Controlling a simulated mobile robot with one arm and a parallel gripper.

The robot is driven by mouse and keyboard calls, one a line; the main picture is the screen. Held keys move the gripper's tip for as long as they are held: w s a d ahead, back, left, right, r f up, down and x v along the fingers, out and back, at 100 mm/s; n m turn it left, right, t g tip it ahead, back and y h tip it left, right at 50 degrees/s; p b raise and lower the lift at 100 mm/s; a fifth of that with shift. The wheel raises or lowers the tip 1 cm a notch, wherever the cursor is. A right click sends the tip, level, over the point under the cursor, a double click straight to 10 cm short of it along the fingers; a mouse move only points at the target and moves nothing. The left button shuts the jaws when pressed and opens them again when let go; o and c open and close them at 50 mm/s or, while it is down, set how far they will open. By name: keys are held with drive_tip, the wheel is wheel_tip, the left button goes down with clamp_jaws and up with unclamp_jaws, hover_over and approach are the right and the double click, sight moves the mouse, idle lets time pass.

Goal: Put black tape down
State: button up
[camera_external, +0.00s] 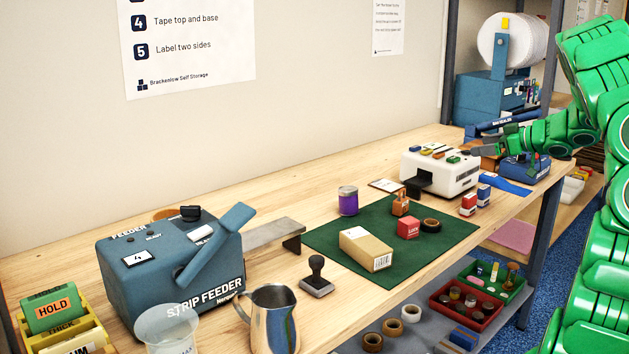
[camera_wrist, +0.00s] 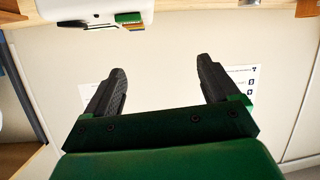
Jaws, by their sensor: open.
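My gripper (camera_external: 503,143) is at the right of the external view, over the back right part of the bench near the white machine, apart from the tape. In the wrist view my gripper (camera_wrist: 156,88) has its two dark fingers spread wide with nothing between them. The tape does not show in the wrist view, which faces the wall and posters.
The white machine (camera_external: 440,172) and a blue tape dispenser (camera_external: 525,167) are near my gripper. The strip feeder (camera_external: 165,265) and a metal jug (camera_external: 273,318) stand at the left. Several tape rolls are on the lower shelf.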

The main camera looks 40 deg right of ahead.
drive_tip(key=w+d+r+m+g+h, duration=0.1)
drive_tip(key=d+r+m+h, duration=0.3)
drive_tip(key=d+m, duration=0.15)
drive_tip(key=w+d+r+m+h, duration=0.1)
drive_tip(key=d+r+m+h, duration=0.2)
drive_tip(key=d+m+h, duration=0.3)
drive_tip(key=m+g+y, duration=0.9)
drive_tip(key=m+y, duration=0.2)
drive_tip(key=m, duration=1)
hover_over(433, 222)
drive_tip(key=s, duration=0.3)
drive_tip(key=shift+f, duration=8)
drive_tip(key=shift+m, duration=0.25)
drive_tip(key=shift+d+f+x, duration=0.1)
drive_tip(key=shift+d+x, duration=0.2)
drive_tip(key=shift+x, duration=0.95)
drive_tip(key=shift+d+f+x, duration=0.1)
drive_tip(key=shift+d+x, duration=0.2)
drive_tip(key=shift+x, duration=0.95)
drive_tip(key=shift+d+x, duration=0.25)
drive_tip(key=shift+x, duration=1)
